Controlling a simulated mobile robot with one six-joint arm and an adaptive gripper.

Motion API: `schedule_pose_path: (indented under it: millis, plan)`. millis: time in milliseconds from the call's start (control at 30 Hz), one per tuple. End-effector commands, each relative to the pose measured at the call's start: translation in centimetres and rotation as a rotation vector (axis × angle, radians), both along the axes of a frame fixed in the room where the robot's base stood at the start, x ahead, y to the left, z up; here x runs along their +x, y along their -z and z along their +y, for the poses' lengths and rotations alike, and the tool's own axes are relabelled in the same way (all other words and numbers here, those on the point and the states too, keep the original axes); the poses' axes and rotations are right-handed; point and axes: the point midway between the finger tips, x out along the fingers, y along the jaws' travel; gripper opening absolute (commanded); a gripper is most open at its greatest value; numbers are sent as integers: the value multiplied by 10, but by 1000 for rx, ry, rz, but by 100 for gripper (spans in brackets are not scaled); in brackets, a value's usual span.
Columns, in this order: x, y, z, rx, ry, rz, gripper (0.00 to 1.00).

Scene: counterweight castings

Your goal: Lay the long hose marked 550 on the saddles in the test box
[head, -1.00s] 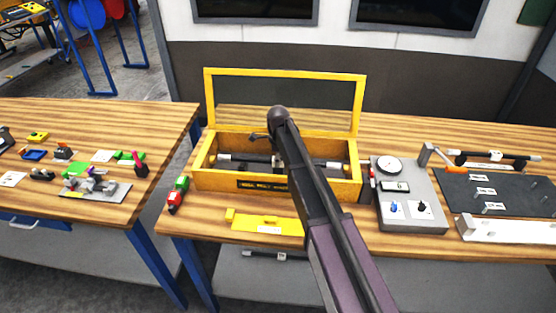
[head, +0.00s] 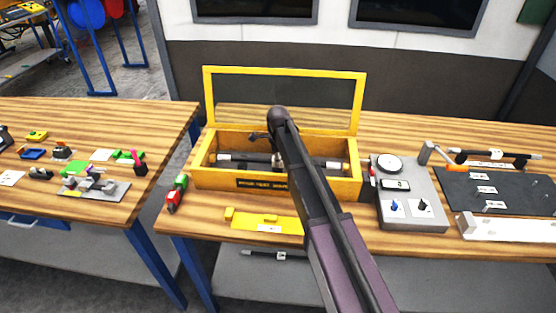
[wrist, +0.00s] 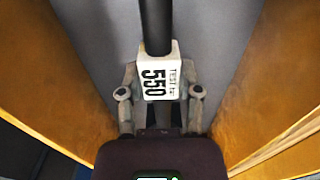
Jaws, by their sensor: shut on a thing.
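The test box (head: 228,181) is yellow with an open glazed lid (head: 360,100) standing up at its back. A dark hose (head: 250,161) with pale ends lies lengthwise within the box walls, partly hidden by my arm. In the wrist view the black hose (wrist: 155,25) carries a white tag (wrist: 168,55) reading 550. My gripper (wrist: 160,85) is shut on the hose at this tag, one finger on each side. I cannot tell whether the hose touches the saddles.
A grey gauge unit (head: 408,210) stands close to the box's right side. Farther right, another hose (head: 500,155) lies above a black mat (head: 530,190). A yellow plate (head: 250,222) and a red and green object (head: 175,196) lie near the front edge. A second bench (head: 100,125) is at left.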

Motion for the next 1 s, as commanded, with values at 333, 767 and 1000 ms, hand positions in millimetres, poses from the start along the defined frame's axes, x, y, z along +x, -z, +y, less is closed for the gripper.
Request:
schedule_pose_path:
  millis: [333, 767, 1000]
  plan:
    - [0, 5, 0, 0, 0, 0, 3]
    - [0, 6, 0, 0, 0, 0, 86]
    - [0, 6, 0, 0, 0, 0, 86]
